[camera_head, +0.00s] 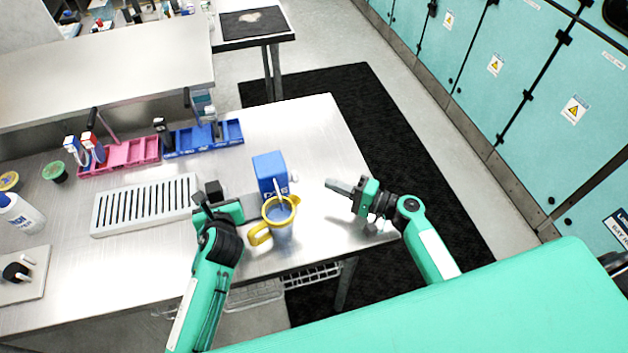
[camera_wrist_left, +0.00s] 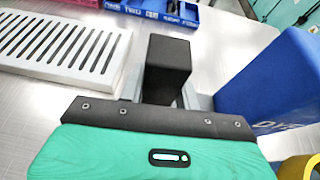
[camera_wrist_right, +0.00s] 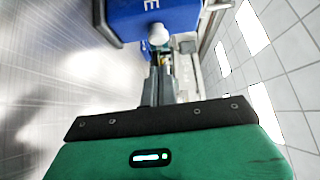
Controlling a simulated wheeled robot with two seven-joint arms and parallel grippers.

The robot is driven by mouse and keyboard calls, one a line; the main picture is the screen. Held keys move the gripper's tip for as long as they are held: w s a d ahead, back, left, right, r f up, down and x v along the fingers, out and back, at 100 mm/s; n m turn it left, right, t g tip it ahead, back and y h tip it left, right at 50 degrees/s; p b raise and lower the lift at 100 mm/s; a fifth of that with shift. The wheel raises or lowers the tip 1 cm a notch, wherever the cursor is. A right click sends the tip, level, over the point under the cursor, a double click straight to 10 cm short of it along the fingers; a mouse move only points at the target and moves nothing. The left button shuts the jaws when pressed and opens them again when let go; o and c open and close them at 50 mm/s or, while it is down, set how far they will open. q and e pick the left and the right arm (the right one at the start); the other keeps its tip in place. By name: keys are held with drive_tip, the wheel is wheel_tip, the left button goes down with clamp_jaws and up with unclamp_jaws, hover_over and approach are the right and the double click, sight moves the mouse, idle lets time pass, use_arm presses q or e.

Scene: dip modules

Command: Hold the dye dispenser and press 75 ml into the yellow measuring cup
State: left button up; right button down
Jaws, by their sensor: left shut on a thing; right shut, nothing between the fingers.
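The dye dispenser, a blue box (camera_head: 268,170) with white lettering, stands upright near the front of the bench. It also shows in the left wrist view (camera_wrist_left: 275,85) and the right wrist view (camera_wrist_right: 155,18). A white knob (camera_wrist_right: 158,34) sticks out of its right side. The yellow measuring cup (camera_head: 260,236), with a yellow rim and handle and a bluish body, stands just in front of it; a thin white rod reaches into its mouth. My left gripper (camera_head: 212,197) is shut on a black block (camera_wrist_left: 168,68) left of the dispenser. My right gripper (camera_head: 335,186) is shut and empty, its tips pointing at the knob, apart from it.
A white slotted rack (camera_head: 143,205) lies left of my left gripper. A pink tray (camera_head: 130,153) and a blue tray (camera_head: 203,137) stand behind. A white bottle (camera_head: 20,216) is at the far left. The bench's right end is clear.

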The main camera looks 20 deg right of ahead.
use_arm(q)
drive_tip(key=shift+a, duration=0.15)
use_arm(e)
drive_tip(key=v, duration=0.5)
idle(0.3)
use_arm(q)
drive_tip(key=o, duration=1)
use_arm(e)
drive_tip(key=shift+r, duration=0.1)
use_arm(q)
drive_tip(key=shift+s+r+p, duration=0.35)
drive_tip(key=shift+s+p, duration=0.15)
drive_tip(key=shift+p, duration=0.2)
drive_tip(key=p+v, duration=0.5)
drive_tip(key=v, duration=0.2)
drive_tip(key=shift+s+p, duration=0.3)
drive_tip(key=shift+s, duration=0.15)
use_arm(e)
wheel_tip(320, 180, up, 7)
